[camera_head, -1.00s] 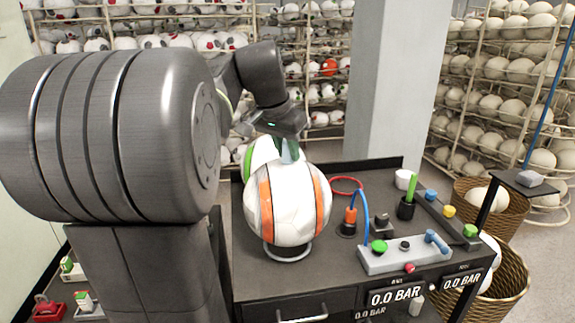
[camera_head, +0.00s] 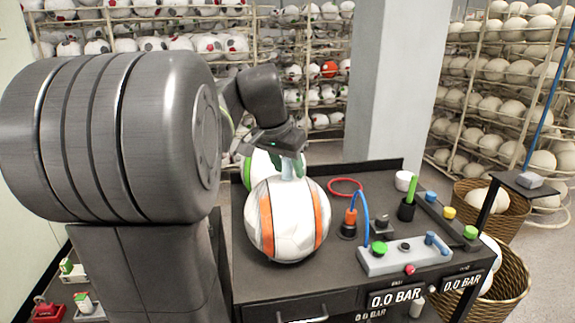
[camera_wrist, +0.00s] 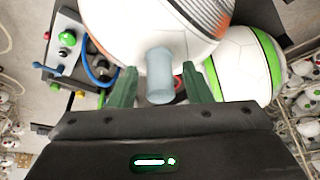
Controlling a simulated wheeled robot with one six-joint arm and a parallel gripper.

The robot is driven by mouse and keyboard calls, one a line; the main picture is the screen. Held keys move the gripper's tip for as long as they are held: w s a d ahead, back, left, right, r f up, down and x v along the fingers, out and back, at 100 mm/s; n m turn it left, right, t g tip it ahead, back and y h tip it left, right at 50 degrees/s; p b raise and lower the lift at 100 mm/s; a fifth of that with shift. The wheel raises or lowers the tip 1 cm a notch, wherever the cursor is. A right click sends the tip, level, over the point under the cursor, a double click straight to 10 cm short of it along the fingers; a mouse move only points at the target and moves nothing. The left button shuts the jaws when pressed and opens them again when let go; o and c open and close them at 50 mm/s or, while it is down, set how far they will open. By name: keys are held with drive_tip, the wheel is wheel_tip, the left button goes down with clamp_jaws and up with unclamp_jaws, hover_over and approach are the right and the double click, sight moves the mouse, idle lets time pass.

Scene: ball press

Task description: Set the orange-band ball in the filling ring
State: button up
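The orange-band ball (camera_head: 287,222), white with orange bands, sits low on the bench, left of the valve block. The filling ring is hidden beneath it, so I cannot see the contact. A pale blue-grey stem (camera_wrist: 160,72) stands on the ball's top. My gripper (camera_head: 292,168) is above the ball. In the wrist view, its green fingers (camera_wrist: 160,84) stand on either side of the stem, with a visible gap on each side, so it is open. A green-band ball (camera_wrist: 243,62) lies behind the orange-band ball, partly hidden in the head view.
Right of the ball on the bench (camera_head: 268,285) are a red ring (camera_head: 346,186), a blue hose (camera_head: 366,212) with an orange fitting, and a grey valve block (camera_head: 410,256). A green pen-like item in a dark cup (camera_head: 407,209) stands behind. Baskets (camera_head: 515,285) are at right.

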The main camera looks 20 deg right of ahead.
drive_tip(key=shift+a+r, duration=0.1)
drive_tip(key=shift+r, duration=0.5)
drive_tip(key=v, duration=1.1)
drive_tip(key=shift+s, duration=0.15)
drive_tip(key=x, duration=1.2)
drive_tip(key=shift+f, duration=0.2)
drive_tip(key=shift+r+p, duration=0.3)
drive_tip(key=shift+r, duration=0.9)
